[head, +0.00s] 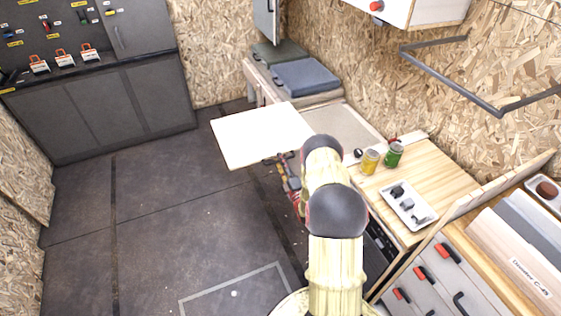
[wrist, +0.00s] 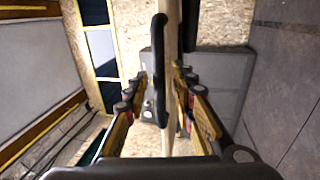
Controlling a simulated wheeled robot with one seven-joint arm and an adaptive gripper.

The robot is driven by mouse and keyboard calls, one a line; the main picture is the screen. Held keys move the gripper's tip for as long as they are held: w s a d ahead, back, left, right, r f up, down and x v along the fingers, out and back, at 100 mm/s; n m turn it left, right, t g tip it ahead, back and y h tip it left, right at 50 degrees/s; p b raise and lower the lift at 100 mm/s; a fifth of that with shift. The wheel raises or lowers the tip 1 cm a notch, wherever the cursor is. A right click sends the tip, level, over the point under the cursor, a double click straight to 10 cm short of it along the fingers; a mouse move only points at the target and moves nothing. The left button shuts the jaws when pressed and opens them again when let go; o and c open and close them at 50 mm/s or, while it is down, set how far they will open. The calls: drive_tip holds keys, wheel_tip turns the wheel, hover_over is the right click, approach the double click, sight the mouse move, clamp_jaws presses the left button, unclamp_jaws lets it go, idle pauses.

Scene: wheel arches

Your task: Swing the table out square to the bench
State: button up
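The table (head: 262,134) is a pale flat wooden board. In the head view it stands out from the bench's left side, at a slant to it. My gripper (head: 279,158) is at the table's near right edge, partly hidden by my arm. In the wrist view the table's edge (wrist: 173,120) runs upright through the middle, with a black handle (wrist: 158,60) along its left side. My gripper's fingers (wrist: 161,82) lie on either side of the edge and handle. I cannot tell whether both fingers press on them. The bench (head: 425,178) has a light wooden top.
A yellow can (head: 370,161), a green can (head: 393,155) and a white tray (head: 408,206) stand on the bench. Grey cases (head: 306,76) lie at its far end. A dark cabinet (head: 105,108) stands at the back left. The dark floor (head: 180,215) left of my arm is clear.

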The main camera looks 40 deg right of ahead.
drive_tip(key=v, duration=1.1)
drive_tip(key=shift+s, duration=0.4)
drive_tip(key=shift+a+f, duration=0.1)
drive_tip(key=shift+f, duration=0.1)
